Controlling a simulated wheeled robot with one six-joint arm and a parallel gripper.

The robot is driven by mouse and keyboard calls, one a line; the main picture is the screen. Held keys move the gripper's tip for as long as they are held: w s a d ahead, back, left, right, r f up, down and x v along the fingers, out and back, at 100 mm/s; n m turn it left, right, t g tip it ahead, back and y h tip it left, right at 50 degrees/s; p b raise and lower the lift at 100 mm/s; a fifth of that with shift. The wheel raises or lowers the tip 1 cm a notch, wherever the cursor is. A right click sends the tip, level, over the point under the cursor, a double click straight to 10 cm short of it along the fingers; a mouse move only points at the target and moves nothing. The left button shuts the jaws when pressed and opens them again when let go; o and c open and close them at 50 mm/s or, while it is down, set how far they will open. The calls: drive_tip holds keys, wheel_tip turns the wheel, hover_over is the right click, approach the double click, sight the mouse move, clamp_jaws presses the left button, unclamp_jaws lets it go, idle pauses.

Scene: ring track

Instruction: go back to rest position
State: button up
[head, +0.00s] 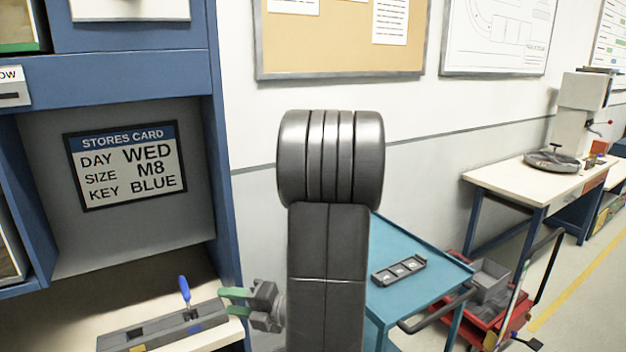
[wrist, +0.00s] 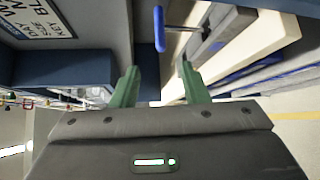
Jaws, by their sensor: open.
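My gripper (head: 236,301) is open beside the right end of a grey block (head: 160,328) on the shelf bench in the head view. Its green fingers point left, and nothing shows between them. A blue-handled tool (head: 185,291) stands upright in the grey block, to the left of the fingertips and apart from them. In the wrist view the green fingers of my gripper (wrist: 156,80) are spread wide. The blue handle (wrist: 159,28) appears beyond them, and the grey block (wrist: 208,34) lies to its right. My dark arm covers the middle of the head view.
A stores card (head: 126,166) reading WED, M8, BLUE hangs in the blue shelving. A teal cart (head: 424,294) carries a dark tray (head: 398,270) with small parts. A red trolley (head: 488,310) and a bench (head: 540,181) with a machine stand at right. Open floor lies far right.

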drive_tip(key=x, duration=1)
drive_tip(key=shift+a+p, duration=0.2)
drive_tip(key=shift+p, duration=0.15)
drive_tip(key=shift+d+f, duration=0.1)
